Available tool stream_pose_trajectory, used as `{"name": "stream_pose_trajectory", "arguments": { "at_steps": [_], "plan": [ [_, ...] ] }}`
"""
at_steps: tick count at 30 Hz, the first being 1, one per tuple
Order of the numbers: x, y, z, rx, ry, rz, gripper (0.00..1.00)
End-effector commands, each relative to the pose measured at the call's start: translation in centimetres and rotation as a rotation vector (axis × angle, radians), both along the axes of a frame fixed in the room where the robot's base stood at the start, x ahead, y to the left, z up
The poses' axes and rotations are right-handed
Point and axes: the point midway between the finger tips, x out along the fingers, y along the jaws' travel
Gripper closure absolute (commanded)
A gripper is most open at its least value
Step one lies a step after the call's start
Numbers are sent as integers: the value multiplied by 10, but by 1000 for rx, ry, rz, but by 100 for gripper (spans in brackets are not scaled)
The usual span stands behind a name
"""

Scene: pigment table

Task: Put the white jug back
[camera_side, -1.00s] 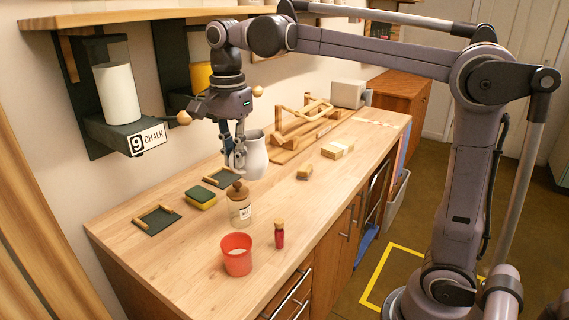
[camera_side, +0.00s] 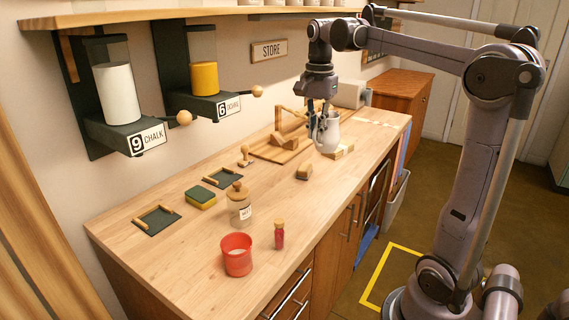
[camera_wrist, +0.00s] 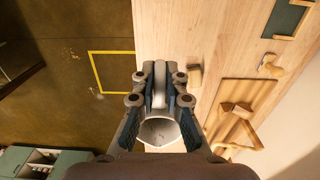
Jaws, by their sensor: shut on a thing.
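The white jug (camera_side: 327,137) is held upright by my gripper (camera_side: 318,112) over the far part of the counter. In the side view it overlaps a pale wooden block stack (camera_side: 342,151). I cannot tell whether its base touches anything. My gripper is shut on the jug; the fingers cover part of its left side.
A wooden rack on a board (camera_side: 275,148) stands left of the jug. A small block (camera_side: 304,172), a glass jar (camera_side: 240,209), a red cup (camera_side: 237,257), a red vial (camera_side: 279,236) and a yellow-green sponge (camera_side: 200,197) stand nearer. Chalk (camera_side: 128,135) and yellow (camera_side: 207,104) dispensers hang on the wall.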

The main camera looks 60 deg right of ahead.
Motion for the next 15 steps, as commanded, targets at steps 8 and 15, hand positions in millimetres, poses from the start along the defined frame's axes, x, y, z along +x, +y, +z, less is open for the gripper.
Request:
{"name": "stream_pose_trajectory", "arguments": {
  "at_steps": [8,15],
  "plan": [
    [1,1,-26,0,-1,2,100],
    [2,3,-44,0,-1,3,100]
  ]
}}
